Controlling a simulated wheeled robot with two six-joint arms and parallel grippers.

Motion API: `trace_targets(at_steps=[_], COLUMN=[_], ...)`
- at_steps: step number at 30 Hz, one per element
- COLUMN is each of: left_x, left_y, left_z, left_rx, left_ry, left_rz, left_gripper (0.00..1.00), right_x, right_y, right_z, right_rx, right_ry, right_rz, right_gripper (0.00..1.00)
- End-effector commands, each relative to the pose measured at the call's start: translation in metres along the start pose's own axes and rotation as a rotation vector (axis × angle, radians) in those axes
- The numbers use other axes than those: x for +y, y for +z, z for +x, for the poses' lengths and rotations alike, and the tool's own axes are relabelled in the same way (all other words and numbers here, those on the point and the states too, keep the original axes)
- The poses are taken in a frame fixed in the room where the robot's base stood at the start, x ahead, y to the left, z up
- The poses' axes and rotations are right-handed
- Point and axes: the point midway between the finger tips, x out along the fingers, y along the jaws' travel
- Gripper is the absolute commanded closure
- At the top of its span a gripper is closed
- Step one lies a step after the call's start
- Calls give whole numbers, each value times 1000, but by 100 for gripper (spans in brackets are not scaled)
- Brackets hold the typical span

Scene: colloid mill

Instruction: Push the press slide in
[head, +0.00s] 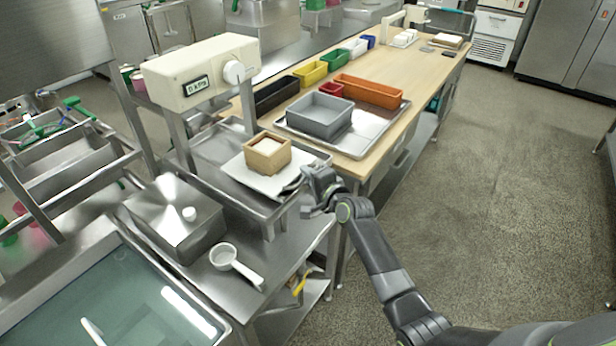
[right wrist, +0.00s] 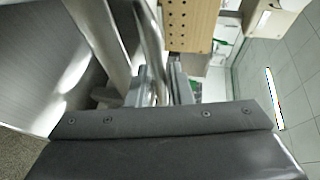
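The press has a cream head (head: 203,72) with a dial on a metal frame. Its slide (head: 262,182), a pale flat plate, sticks out toward the front right from under the head. A wooden box (head: 268,153) with white contents sits on it; the box's perforated side shows in the right wrist view (right wrist: 190,25). My right gripper (head: 308,190) is at the slide's front right edge. In the right wrist view its fingers (right wrist: 166,85) stand close together on either side of a metal handle bar (right wrist: 152,40). The gripper partly hides the handle in the head view. My left gripper is not in view.
A steel tray (head: 370,143) with a grey bin (head: 319,115) lies on the wooden table behind. A steel box (head: 172,215) and a white scoop (head: 236,263) stand on the metal bench in front. Open floor lies to the right.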

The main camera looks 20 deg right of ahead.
Motion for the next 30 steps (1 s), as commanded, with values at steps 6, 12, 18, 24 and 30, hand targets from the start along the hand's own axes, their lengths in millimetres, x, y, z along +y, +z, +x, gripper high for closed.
trace_targets(at_steps=[6, 12, 18, 24, 30], left_x=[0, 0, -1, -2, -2], left_y=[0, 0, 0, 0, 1], left_z=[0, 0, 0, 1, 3], left_rx=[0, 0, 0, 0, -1], left_ry=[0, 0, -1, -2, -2], left_rz=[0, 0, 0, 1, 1], left_gripper=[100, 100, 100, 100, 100], right_x=[0, 0, 0, 0, -6], right_y=[0, 0, 0, 1, 10], right_z=[3, 3, 3, 5, 28], right_rx=[0, 0, 0, 0, 0], right_ry=[0, 0, 0, 0, -1], right_rz=[0, 0, 0, 0, 1], right_gripper=[81, 90, 100, 100, 100])
